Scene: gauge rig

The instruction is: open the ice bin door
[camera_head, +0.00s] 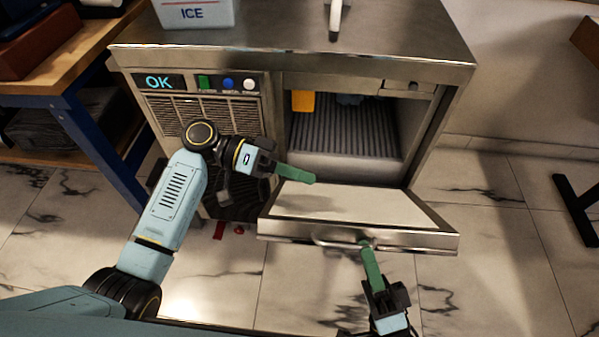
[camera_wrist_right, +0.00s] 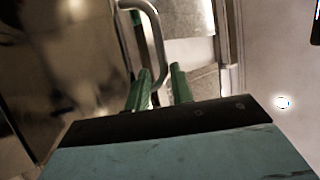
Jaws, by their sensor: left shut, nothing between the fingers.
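The ice bin door (camera_head: 365,206) is swung down at the front of the steel ice machine, its pale inner face turned up and close to level. Its bar handle (camera_head: 335,243) is on the front edge; it shows as a curved bar in the right wrist view (camera_wrist_right: 155,35). My left gripper (camera_head: 312,179) is shut and empty, its fingertips over the back left part of the door's inner face; contact is unclear. My right gripper (camera_head: 364,243) is at the handle's right end. In the wrist view its green fingers (camera_wrist_right: 161,80) are apart, with the handle's end beside the left finger.
A white ICE container (camera_head: 196,13) stands on top. A wooden bench with blue legs (camera_head: 85,150) is at left.

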